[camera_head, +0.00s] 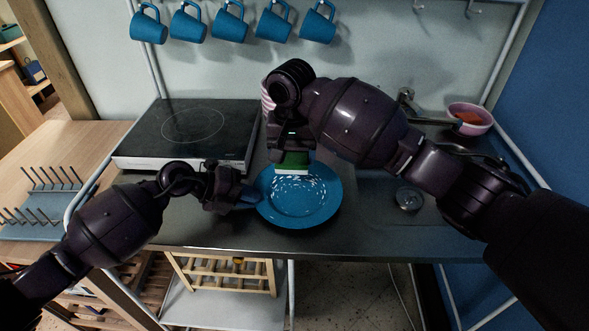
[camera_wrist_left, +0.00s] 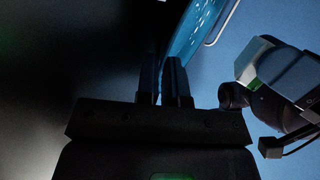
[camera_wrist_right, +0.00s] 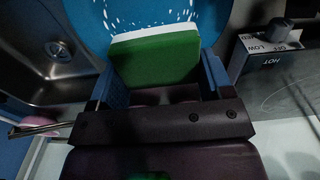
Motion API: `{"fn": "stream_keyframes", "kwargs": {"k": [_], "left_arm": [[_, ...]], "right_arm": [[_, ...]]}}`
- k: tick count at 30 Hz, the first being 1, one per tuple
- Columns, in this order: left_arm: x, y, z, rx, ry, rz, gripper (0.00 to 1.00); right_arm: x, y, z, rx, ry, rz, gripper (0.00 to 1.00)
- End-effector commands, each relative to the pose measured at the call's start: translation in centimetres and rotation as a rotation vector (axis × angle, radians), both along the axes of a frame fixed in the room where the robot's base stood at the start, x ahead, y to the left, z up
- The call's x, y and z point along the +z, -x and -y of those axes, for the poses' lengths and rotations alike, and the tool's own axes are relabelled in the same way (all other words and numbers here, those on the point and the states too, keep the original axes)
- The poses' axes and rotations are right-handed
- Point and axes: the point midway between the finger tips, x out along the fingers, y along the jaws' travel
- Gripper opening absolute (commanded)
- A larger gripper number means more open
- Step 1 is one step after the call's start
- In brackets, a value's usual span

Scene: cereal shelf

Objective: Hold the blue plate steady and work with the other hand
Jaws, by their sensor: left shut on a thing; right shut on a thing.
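The blue plate (camera_head: 312,207) has scattered white specks on its face and is held over the front of the dark counter. My left gripper (camera_head: 252,199) is shut on the plate's left rim; in the left wrist view the plate (camera_wrist_left: 195,30) rises from between the fingers (camera_wrist_left: 164,80). A green sponge with a white layer (camera_head: 292,163) is in my right gripper (camera_head: 291,154), which is above the far part of the plate. In the right wrist view the fingers (camera_wrist_right: 162,88) are shut on the sides of the sponge (camera_wrist_right: 155,62), with its white layer towards the speckled plate face.
A black cooktop (camera_head: 190,132) stands on the left of the counter. A sink (camera_head: 405,195) is on the right, with a pink bowl (camera_head: 470,117) behind it. Several blue mugs (camera_head: 230,22) hang above. A dish rack (camera_head: 42,200) is at far left.

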Motion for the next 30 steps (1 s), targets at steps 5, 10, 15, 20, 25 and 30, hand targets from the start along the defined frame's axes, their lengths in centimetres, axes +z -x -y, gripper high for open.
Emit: {"fn": "stream_keyframes", "kwargs": {"k": [5,10,15,20,25,30], "left_arm": [[-0.2,0.0,-0.1,0.0,-0.004,-0.001,0.33],[-0.3,0.0,-0.1,0.001,-0.005,-0.002,0.38],[-0.4,0.1,-0.1,0.001,-0.005,-0.005,0.38],[-0.4,0.1,-0.3,0.001,-0.007,-0.005,0.38],[0.3,0.4,-1.5,0.002,-0.008,-0.004,0.38],[2.1,1.0,-3.9,0.002,-0.007,-0.001,0.38]], "right_arm": [[-0.1,0.0,0.0,0.0,0.0,-0.001,0.51],[-0.1,0.0,0.0,0.0,0.0,-0.001,0.51],[-0.1,0.0,0.0,0.0,0.0,-0.001,0.51],[-0.1,0.0,0.0,0.0,0.0,-0.001,0.51],[-0.1,0.0,0.0,0.0,0.0,-0.001,0.51],[-0.1,0.0,0.0,0.0,0.0,0.0,0.51]]}}
